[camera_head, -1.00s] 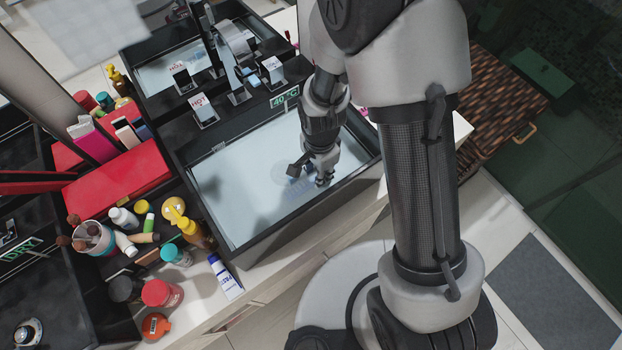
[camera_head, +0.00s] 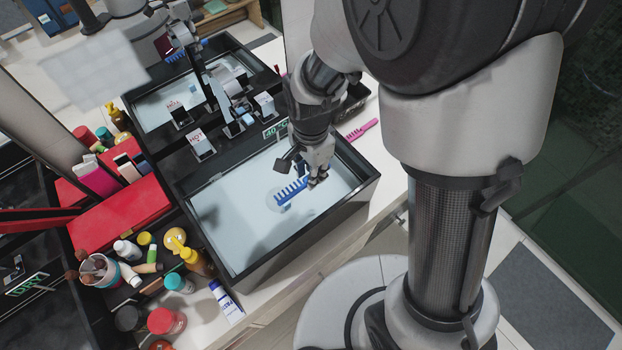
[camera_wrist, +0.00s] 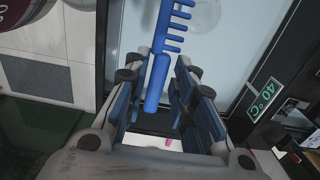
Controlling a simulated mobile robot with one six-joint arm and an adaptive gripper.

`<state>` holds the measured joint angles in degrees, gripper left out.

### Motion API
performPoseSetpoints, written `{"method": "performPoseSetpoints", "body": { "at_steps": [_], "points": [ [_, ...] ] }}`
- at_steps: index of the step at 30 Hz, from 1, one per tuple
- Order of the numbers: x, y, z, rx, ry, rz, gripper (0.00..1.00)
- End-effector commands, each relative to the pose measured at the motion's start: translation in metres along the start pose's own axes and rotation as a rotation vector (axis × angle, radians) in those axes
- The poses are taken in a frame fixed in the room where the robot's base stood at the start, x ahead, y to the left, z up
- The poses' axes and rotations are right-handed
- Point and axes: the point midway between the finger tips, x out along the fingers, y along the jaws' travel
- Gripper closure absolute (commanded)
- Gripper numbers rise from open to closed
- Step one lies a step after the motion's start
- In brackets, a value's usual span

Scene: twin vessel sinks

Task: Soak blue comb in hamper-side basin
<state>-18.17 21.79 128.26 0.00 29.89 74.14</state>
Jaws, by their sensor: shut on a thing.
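The blue comb (camera_head: 290,191) is in my gripper (camera_head: 316,178), over the water of the near basin (camera_head: 222,262). The hamper is not visible now.
A second basin (camera_head: 150,112) lies beyond the faucets (camera_head: 228,95). A pink comb-like item (camera_head: 362,130) rests by the near basin's right rim. Red boxes (camera_head: 128,215), bottles and a brush cup (camera_head: 98,268) crowd the left counter. A green "40°C" display (camera_wrist: 263,98) sits on the rim.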

Motion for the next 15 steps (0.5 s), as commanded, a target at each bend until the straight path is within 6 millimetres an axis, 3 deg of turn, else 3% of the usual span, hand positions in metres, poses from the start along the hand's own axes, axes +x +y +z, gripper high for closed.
{"method": "performPoseSetpoints", "body": {
  "at_steps": [1,3,15],
  "points": [
    [-0.016,-0.001,0.000,0.000,0.001,-0.004,0.93],
    [-0.029,-0.001,0.000,0.000,0.001,-0.003,0.93],
    [-0.071,0.000,0.000,0.000,0.000,0.001,0.93]
  ]
}}
